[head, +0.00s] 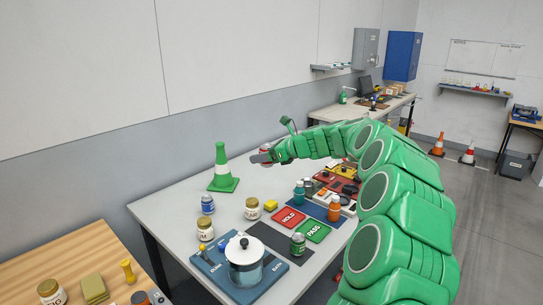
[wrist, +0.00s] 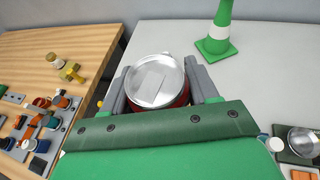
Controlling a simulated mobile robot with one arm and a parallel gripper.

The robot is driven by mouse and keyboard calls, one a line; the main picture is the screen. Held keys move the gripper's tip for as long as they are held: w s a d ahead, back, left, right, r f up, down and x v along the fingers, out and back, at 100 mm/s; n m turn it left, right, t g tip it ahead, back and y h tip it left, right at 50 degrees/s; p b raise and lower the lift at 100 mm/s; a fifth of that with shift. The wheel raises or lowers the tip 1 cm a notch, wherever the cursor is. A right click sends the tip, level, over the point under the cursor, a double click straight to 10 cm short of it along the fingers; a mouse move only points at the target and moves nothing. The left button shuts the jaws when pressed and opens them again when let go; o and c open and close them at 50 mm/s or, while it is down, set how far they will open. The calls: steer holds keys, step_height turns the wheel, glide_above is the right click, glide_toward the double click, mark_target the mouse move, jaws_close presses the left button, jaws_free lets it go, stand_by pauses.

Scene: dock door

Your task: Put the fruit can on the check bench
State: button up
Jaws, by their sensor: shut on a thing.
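My gripper (head: 272,155) is raised over the far part of a pale grey bench (head: 180,200), which carries a red HOLD mat and a green PASS mat. In the wrist view my gripper (wrist: 160,92) has its two grey fingers shut on a can (wrist: 157,78) with a silver lid and red side. Its label is not readable. In the head view the can (head: 261,158) shows only as a small reddish shape at the fingertips. It appears held clear of the bench.
A green cone (head: 221,170) stands on the bench near my gripper. The pot (head: 244,255), the jars (head: 252,208), the HOLD mat (head: 289,218) and the PASS mat (head: 313,231) fill the front. A wooden table (head: 75,265) stands left. Bare bench shows around the cone.

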mark_target(257, 230)
steer(key=a+f, duration=0.1)
steer(key=f, duration=0.7)
steer(key=f+n+g, duration=0.1)
steer(key=f, duration=0.8)
steer(key=s+a+f+n+g+y, duration=0.1)
steer(key=f, duration=0.8)
steer(key=shift+a+f, duration=0.15)
steer(key=shift+a, duration=0.2)
steer(key=shift+f, duration=0.45)
stand_by(0.3)
steer(key=o, duration=1.3)
steer(key=shift+o, duration=0.2)
steer(key=shift+d, duration=0.1)
steer(key=shift+v, duration=3.85)
